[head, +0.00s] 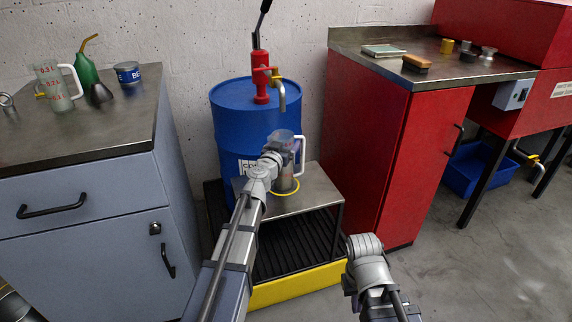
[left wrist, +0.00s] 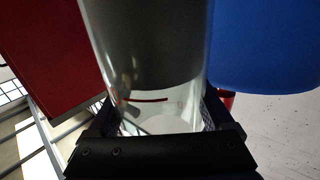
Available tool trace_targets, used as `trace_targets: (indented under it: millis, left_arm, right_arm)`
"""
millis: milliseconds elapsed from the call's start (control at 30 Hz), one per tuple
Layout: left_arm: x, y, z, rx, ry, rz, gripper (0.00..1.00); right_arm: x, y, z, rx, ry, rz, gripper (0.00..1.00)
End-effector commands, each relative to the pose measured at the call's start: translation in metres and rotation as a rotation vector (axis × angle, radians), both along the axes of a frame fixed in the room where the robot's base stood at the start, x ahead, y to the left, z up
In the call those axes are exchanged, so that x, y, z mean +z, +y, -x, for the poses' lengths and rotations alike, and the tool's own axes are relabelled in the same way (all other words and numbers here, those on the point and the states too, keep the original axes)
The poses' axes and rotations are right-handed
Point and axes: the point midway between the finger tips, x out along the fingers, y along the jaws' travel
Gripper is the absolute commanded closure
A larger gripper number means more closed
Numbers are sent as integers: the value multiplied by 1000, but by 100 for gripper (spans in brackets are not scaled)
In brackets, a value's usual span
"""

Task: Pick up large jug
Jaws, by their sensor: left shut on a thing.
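A clear jug (head: 287,180) with a white handle (head: 300,157) is at the yellow ring on a small metal stand, under the red pump's spout. My left gripper (head: 280,158) is shut on it from the front, and my arm hides part of it. In the left wrist view the see-through jug (left wrist: 150,75) sits upright between the fingers (left wrist: 160,122), with a short red mark on its wall. I cannot tell whether its base touches the stand. My right arm shows at lower right, but its gripper fingers are not visible.
A blue drum (head: 228,120) with a red hand pump (head: 261,78) stands behind the stand (head: 320,196). A red cabinet (head: 365,140) stands close at right.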

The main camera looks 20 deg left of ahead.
Motion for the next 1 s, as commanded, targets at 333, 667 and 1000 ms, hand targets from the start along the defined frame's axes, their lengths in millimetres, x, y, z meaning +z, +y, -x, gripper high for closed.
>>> trace_targets:
  millis: [333, 667, 1000]
  left_arm:
    - [1, 0, 0, 1, 0, 0, 100]
    - [22, 0, 0, 0, 0, 0, 100]
    - [72, 0, 0, -1, 0, 0, 100]
  right_arm:
    - [1, 0, 0, 0, 0, 0, 100]
    - [22, 0, 0, -3, 0, 2, 100]
    - [72, -2, 0, -13, 0, 8, 100]
